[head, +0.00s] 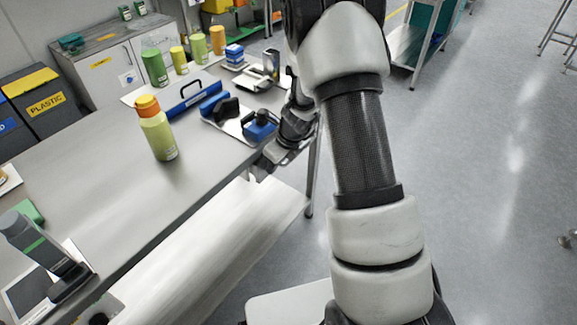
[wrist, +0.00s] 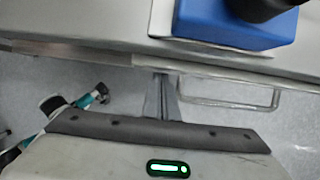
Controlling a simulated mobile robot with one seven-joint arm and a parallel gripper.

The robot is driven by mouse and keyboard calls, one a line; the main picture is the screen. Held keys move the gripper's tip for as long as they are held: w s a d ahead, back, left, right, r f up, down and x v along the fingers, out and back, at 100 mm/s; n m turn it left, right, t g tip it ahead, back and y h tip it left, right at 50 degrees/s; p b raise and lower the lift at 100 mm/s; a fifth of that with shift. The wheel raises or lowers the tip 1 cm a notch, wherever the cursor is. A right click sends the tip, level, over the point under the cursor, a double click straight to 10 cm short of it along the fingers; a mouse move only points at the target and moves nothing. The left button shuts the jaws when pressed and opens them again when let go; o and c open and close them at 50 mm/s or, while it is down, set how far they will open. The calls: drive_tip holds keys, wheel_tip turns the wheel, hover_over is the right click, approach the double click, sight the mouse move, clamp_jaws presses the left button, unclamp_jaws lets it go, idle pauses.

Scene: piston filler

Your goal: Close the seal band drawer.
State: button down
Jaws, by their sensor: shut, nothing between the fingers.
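In the wrist view a thin metal bar handle (wrist: 240,106) sticks out below the grey front edge of the worktop. I take it to be the seal band drawer's handle; I cannot tell how far the drawer stands open, and its inside is hidden. My gripper (wrist: 163,82) is shut and empty, its fingertips close to the front edge, left of the handle's outer bar. I cannot tell whether they touch. In the head view my gripper (head: 258,172) is at the front edge of the workbench, partly hidden by my own wrist.
The workbench (head: 110,205) carries a yellow-green bottle with an orange cap (head: 156,130), a blue-handled tool (head: 187,93) and blue devices (head: 260,127) near the edge. A pale panel (head: 220,245) lies below the front edge.

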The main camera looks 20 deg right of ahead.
drive_tip(key=shift+w+a+r+p, duration=0.1)
drive_tip(key=shift+w+a+p, duration=0.4)
drive_tip(key=shift+w+a, duration=0.4)
drive_tip(key=shift+w, duration=0.15)
drive_tip(key=shift+d, duration=0.1)
